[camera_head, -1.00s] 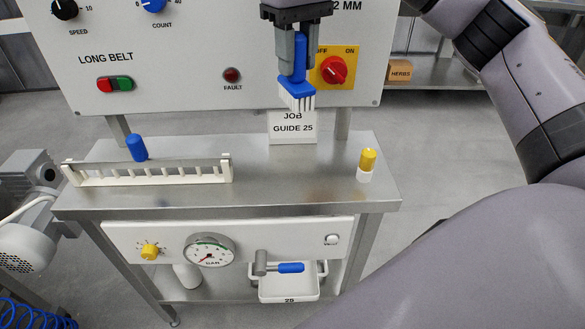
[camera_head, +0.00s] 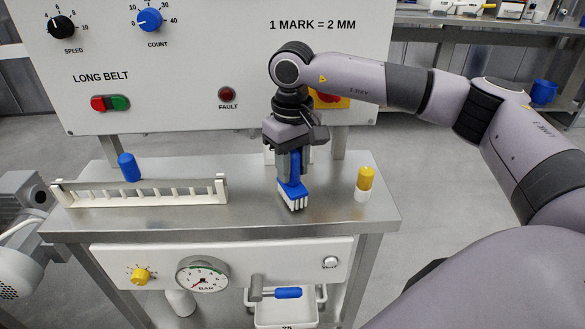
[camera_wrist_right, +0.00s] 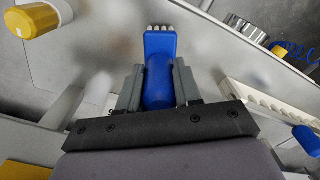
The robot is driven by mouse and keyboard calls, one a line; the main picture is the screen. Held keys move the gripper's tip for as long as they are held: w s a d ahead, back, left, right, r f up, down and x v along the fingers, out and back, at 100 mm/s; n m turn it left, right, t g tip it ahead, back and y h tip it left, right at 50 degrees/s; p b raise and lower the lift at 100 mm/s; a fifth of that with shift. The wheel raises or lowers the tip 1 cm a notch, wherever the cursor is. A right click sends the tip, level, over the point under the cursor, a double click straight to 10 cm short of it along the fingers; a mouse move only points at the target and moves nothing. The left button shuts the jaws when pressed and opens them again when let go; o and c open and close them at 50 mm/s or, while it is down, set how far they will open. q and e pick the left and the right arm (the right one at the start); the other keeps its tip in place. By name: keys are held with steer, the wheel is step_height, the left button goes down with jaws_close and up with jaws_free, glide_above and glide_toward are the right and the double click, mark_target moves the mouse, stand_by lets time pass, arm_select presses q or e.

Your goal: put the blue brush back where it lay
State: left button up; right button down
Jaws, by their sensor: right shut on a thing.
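The blue brush (camera_head: 294,188) has a blue handle and head with white bristles pointing down. My right gripper (camera_head: 290,160) is shut on its handle and holds it upright over the steel table (camera_head: 240,217). The bristles are at or just above the table top; I cannot tell whether they touch. In the right wrist view the brush (camera_wrist_right: 160,75) sits between the two fingers of my right gripper (camera_wrist_right: 158,88), its head pointing away. My left gripper is not in view.
A yellow-and-white cylinder (camera_head: 364,184) stands to the right of the brush. A white slotted rack (camera_head: 140,192) lies on the left, with a blue cylinder (camera_head: 129,167) by it. The control panel (camera_head: 190,60) rises behind. Bare steel lies between rack and brush.

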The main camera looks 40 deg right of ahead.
steer(key=shift+f, duration=0.35)
steer(key=shift+f, duration=0.25)
steer(key=c, duration=0.8)
jaws_free()
steer(key=shift+r, duration=0.1)
steer(key=shift+r, duration=0.1)
